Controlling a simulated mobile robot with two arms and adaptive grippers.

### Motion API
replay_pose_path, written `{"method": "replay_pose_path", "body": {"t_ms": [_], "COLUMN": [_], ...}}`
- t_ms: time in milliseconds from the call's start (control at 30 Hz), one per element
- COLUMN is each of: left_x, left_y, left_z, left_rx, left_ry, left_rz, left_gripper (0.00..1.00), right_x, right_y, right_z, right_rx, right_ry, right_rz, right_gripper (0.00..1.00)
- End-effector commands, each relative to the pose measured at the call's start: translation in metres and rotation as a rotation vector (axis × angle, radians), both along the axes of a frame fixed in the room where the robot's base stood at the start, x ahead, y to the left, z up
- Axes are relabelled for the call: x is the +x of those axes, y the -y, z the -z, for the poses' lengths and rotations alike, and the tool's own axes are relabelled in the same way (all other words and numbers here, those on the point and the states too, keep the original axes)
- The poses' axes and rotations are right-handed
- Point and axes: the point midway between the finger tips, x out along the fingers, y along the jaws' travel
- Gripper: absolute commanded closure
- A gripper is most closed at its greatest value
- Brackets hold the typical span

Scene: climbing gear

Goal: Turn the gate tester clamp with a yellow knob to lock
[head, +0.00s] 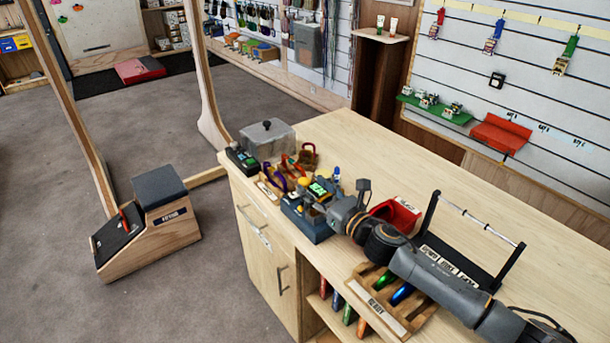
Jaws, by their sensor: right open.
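The gate tester (306,223) is a small blue-grey device with a lit green display, standing near the left edge of the wooden counter. A small yellow knob (303,182) shows at its upper back left. The knob's exact turn angle and the clamp's details are too small to tell. My right gripper (322,202) reaches in from the right, low over the tester. It is open, with its fingertips close to the tester, just right of and in front of the yellow knob. I cannot tell whether they touch anything. My left gripper is out of view.
Carabiners (280,180) and a lidded grey box (267,138) stand behind the tester. A red holder (397,214), a black stand with a metal bar (470,255) and a wooden tray (372,300) crowd around my right arm. The counter's back middle (370,145) is clear.

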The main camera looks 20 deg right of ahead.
Motion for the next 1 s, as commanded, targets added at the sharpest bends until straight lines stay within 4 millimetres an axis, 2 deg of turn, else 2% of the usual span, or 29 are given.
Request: {"method": "replay_pose_path", "body": {"t_ms": [33,100,200,400,533,667,900,1000], "left_x": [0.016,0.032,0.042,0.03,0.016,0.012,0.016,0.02], "left_y": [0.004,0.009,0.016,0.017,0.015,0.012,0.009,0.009], "left_z": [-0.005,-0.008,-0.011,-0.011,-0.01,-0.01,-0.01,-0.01], "left_rx": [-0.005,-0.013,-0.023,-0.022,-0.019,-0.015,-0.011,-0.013], "left_ry": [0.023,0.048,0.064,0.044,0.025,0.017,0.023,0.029], "left_rz": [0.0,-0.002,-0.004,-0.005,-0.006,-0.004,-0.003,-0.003], "left_gripper": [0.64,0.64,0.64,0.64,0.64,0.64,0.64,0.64], "right_x": [0.009,0.019,0.029,0.038,0.039,0.039,0.039,0.039], "right_y": [-0.004,-0.008,-0.011,-0.015,-0.015,-0.015,-0.015,-0.015], "right_z": [-0.003,-0.002,-0.001,0.0,0.001,0.001,0.001,0.001], "right_rx": [0.003,0.003,0.002,0.0,0.0,0.001,0.001,0.001], "right_ry": [0.0,-0.001,-0.001,0.0,-0.001,-0.001,-0.001,-0.001], "right_rz": [0.001,-0.001,0.0,-0.001,-0.001,-0.001,-0.001,-0.001], "right_gripper": [0.51,0.51,0.51,0.51,0.51,0.51,0.98,1.0]}}
